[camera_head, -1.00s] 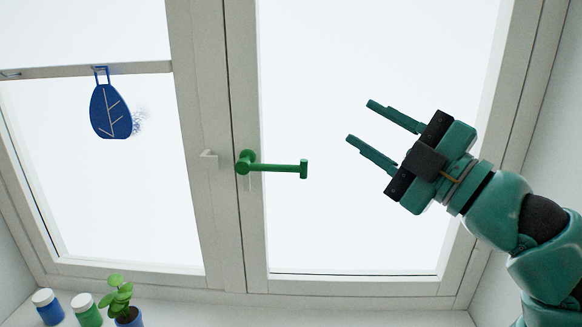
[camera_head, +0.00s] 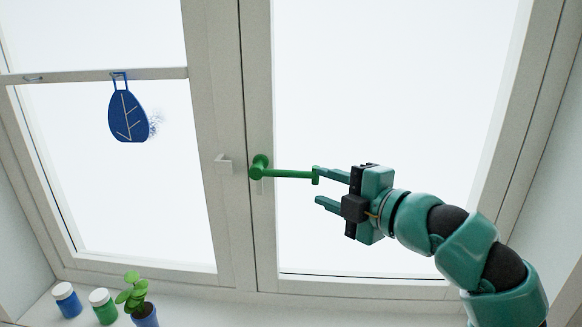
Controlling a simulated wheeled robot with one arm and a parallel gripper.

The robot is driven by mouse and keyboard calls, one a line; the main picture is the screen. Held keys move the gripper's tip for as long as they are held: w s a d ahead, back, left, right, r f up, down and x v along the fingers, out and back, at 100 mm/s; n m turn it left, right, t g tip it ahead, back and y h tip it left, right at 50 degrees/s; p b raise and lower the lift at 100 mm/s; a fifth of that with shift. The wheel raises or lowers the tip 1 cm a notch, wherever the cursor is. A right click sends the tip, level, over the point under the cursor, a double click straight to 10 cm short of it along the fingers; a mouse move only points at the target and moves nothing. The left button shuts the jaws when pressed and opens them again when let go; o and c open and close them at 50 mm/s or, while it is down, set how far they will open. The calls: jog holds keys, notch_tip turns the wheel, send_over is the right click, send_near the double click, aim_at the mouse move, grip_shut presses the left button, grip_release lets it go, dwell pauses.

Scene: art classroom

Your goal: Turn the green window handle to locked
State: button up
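The green window handle (camera_head: 288,174) is mounted on the middle frame of the window and points to the right, about horizontal. Its round base is at the left and its free end has a short knob. My teal gripper (camera_head: 319,186) is to the right of the handle, with its two fingers apart and pointing left. The upper fingertip is at the handle's free end in the picture, and the lower one is below it. I cannot tell whether they touch. Nothing shows held between the fingers.
A blue leaf ornament (camera_head: 127,115) hangs from a crossbar at the left. Two jars (camera_head: 67,300) (camera_head: 103,307) and a potted plant (camera_head: 144,313) stand on the sill, lower left.

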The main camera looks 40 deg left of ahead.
aim_at(293, 175)
jog(key=p+x, duration=0.3)
jog(key=x, duration=0.6)
jog(key=shift+r+p, duration=0.15)
jog(key=shift+p, duration=0.15)
jog(key=shift+w+a+f, duration=0.1)
jog(key=shift+a+f, duration=0.1)
jog(key=shift+a, duration=0.4)
grip_shut()
